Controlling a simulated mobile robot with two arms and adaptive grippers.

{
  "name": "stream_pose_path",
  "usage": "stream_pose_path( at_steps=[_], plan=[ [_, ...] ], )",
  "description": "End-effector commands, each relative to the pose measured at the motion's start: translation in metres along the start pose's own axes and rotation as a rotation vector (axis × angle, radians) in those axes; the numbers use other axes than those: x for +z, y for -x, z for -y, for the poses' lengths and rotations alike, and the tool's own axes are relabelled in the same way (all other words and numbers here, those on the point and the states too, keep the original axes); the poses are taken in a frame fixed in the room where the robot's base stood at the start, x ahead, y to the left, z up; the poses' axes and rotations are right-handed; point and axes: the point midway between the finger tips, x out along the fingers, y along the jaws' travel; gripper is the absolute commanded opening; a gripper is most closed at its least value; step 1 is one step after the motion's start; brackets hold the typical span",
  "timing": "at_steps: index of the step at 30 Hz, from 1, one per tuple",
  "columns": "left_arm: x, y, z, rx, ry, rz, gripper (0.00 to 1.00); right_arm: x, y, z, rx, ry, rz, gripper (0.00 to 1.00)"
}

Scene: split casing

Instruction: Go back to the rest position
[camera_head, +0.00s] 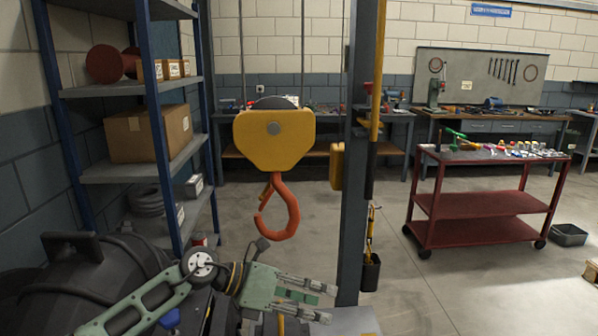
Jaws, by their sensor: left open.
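My left gripper (331,303) is at the bottom centre, with its green arm coming in from the lower left. Its metal fingers point right and are apart, with nothing seen between them. A large dark rounded casing (85,285) with a block-like handle on top fills the lower left, partly behind my left arm. A light grey surface (352,322) shows just beyond the fingertips. Whether the fingers touch it I cannot tell. My right gripper is out of view.
An orange hook (291,215) hangs from a yellow hoist block (273,140) above and behind the gripper. A dark post (359,160) stands right of it. Blue-framed shelves (110,172) are at left. A red tool cart (475,204) stands at right, with open floor in front.

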Motion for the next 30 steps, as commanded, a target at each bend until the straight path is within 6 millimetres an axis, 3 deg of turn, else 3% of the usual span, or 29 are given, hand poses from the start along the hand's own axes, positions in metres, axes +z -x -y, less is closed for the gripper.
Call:
stream_pose_path(
  at_steps=[1,3,7,11,14,17,20,22,26,27,30],
  plan=[
    [0.006,-0.014,0.023,-0.080,0.067,0.111,0.47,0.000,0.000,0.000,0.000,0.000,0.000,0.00],
    [0.024,-0.020,0.048,-0.174,0.178,0.277,0.47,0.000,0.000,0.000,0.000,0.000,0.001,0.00],
    [0.051,-0.006,0.071,-0.312,0.437,0.579,0.47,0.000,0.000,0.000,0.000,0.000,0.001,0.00],
    [0.061,0.028,0.057,-0.393,0.753,0.864,0.47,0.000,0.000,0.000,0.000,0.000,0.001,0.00],
    [0.048,0.059,0.028,-0.413,1.023,1.066,0.47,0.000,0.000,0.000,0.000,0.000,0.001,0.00],
    [0.013,0.088,-0.009,-0.393,1.310,1.250,0.47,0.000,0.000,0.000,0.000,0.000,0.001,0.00],
    [-0.044,0.109,-0.045,-0.333,1.608,1.410,0.47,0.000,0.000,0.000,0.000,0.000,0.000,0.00],
    [-0.093,0.121,-0.063,-0.266,1.817,1.506,0.47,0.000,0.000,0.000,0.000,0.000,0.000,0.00],
    [-0.191,0.133,-0.076,-0.102,2.170,1.636,0.47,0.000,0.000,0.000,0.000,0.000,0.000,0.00],
    [-0.220,0.135,-0.074,-0.043,2.269,1.663,0.47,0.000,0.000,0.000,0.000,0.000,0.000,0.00],
    [-0.282,0.138,-0.063,0.101,2.473,1.708,0.47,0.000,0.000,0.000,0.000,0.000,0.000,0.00]
  ],
)
